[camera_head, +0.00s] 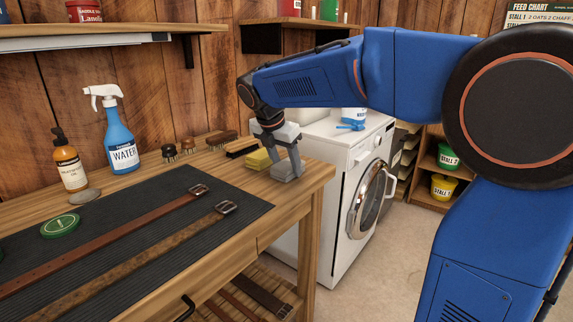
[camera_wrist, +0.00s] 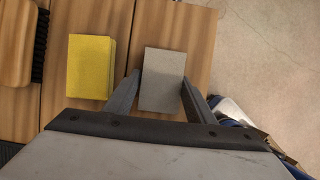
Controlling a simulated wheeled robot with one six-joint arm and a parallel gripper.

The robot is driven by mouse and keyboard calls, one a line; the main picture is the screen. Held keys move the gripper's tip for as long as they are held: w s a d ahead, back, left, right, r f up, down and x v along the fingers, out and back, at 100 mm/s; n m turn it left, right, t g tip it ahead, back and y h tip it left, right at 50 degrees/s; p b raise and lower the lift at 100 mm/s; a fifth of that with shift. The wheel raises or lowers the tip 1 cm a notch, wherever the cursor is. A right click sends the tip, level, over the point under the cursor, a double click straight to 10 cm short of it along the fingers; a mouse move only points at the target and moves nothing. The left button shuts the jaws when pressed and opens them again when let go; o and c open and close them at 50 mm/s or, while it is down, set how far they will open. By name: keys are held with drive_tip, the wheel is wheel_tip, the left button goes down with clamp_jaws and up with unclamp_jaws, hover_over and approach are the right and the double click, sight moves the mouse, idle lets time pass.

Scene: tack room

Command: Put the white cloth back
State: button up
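A folded pale grey-white cloth (camera_wrist: 163,78) lies near the right end of the wooden workbench. It shows at the bench corner in the head view (camera_head: 286,172). My gripper (camera_wrist: 161,78) points down over it, with one finger on each side of the cloth. The fingertips are very close to its edges; I cannot tell whether they press on it. In the head view my gripper (camera_head: 280,155) partly hides the cloth. A folded yellow cloth (camera_wrist: 91,67) lies just left of it, apart from the gripper.
Several brushes (camera_head: 221,140) stand along the bench back. A blue spray bottle (camera_head: 119,130), an oil bottle (camera_head: 69,160) and leather straps on a dark mat (camera_head: 150,246) lie further left. A white washing machine (camera_head: 340,165) stands right of the bench, with open floor beside it.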

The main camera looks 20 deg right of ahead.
drive_tip(key=shift+s+f, duration=0.15)
drive_tip(key=shift+f, duration=0.35)
drive_tip(key=shift+r, duration=0.5)
drive_tip(key=w+v, duration=0.1)
drive_tip(key=v, duration=1.7)
drive_tip(key=s+d+f+m+y, duration=0.1)
drive_tip(key=s+d+f+m, duration=0.3)
drive_tip(key=s+f+m, duration=0.4)
drive_tip(key=s+d+f+m+t+y, duration=0.1)
drive_tip(key=s+d+f+m, duration=0.3)
drive_tip(key=s+f+m, duration=0.4)
drive_tip(key=s+d+f+m+t+y, duration=0.1)
drive_tip(key=s+d+f+m, duration=0.4)
drive_tip(key=s+f+m, duration=0.4)
drive_tip(key=s+f, duration=0.4)
drive_tip(key=shift+s+y, duration=0.3)
drive_tip(key=shift+s, duration=0.1)
